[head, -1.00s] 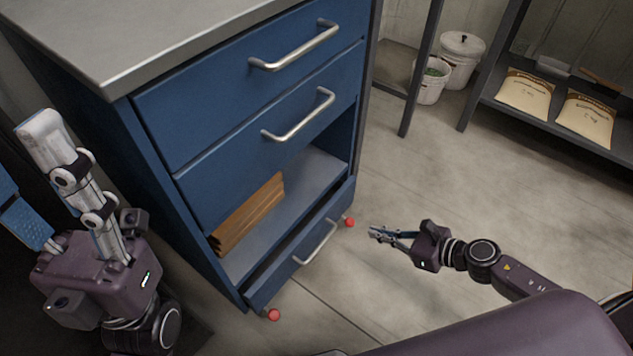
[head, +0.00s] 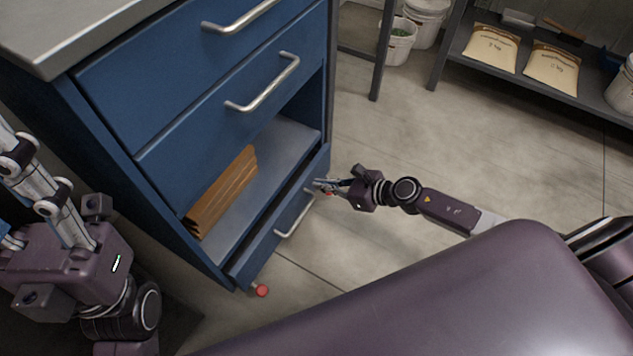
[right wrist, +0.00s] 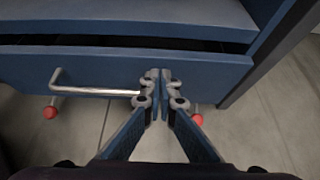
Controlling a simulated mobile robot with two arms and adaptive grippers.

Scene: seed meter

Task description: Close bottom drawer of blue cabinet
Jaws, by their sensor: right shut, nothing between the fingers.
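The blue cabinet (head: 110,150) stands at the left in the head view. Its bottom drawer (head: 262,250) is partly open, its front standing out a little from the cabinet. The drawer's silver handle (head: 295,215) also shows in the right wrist view (right wrist: 95,90). My right gripper (head: 318,186) is shut and empty, at the right end of the drawer front. In the right wrist view its fingertips (right wrist: 159,82) are at the drawer front, just right of the handle; contact is unclear. My left gripper (head: 15,190) is left of the cabinet, fingers apart, tips cut off by the frame.
An open shelf space above the drawer holds brown folders (head: 222,195). A red foot (head: 261,290) shows under the drawer. White buckets (head: 398,42) and a dark rack with paper bags (head: 490,48) stand at the back right. The floor right of the cabinet is clear.

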